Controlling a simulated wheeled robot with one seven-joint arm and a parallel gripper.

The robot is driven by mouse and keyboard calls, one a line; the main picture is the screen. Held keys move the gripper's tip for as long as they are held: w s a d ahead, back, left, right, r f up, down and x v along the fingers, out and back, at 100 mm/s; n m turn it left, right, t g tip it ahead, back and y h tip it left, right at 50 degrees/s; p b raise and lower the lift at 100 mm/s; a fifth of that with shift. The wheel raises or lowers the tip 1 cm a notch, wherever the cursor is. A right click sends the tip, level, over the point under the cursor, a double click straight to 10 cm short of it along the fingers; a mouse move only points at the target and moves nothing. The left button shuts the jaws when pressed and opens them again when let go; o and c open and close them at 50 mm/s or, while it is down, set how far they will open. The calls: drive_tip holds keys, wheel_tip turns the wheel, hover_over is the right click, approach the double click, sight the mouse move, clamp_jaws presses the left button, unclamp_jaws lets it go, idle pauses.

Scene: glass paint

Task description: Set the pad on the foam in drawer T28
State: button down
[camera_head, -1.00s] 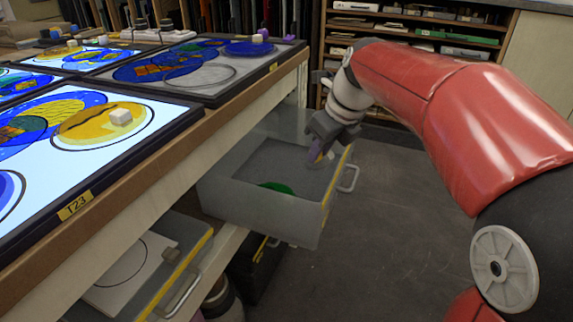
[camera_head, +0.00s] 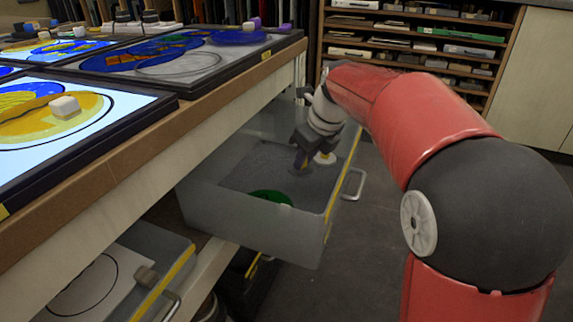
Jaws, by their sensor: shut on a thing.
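An open grey drawer (camera_head: 240,225) with a yellow-edged front and a metal handle stands out from under the light table. Its number does not show. Grey foam (camera_head: 250,170) lines it, and a green disc (camera_head: 270,197) lies at its near end. My gripper (camera_head: 301,160) points down into the far half of the drawer. It is shut on a small dark purplish piece, seemingly the pad, mostly hidden by the fingers. A pale round thing (camera_head: 325,158) shows just right of the fingers. I cannot tell whether the held piece touches the foam.
A light table (camera_head: 110,150) with painted glass and small blocks runs along the left above the drawer. A lower open drawer (camera_head: 150,245) holds a sheet with a circle. Shelves (camera_head: 420,40) stand at the back. The floor right of the drawer is clear.

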drive_tip(key=w+a+f, duration=0.1)
drive_tip(key=w+f, duration=0.1)
drive_tip(key=w, duration=0.1)
drive_tip(key=w+a+f, duration=0.1)
drive_tip(key=w, duration=0.1)
drive_tip(key=shift+a, duration=0.3)
drive_tip(key=w, duration=0.1)
drive_tip(key=w+a+f, duration=0.1)
drive_tip(key=w+f, duration=0.1)
drive_tip(key=shift+a+f, duration=0.2)
drive_tip(key=shift+a, duration=0.1)
drive_tip(key=c, duration=1.3)
unclamp_jaws()
drive_tip(key=p+v, duration=0.2)
drive_tip(key=v, duration=1)
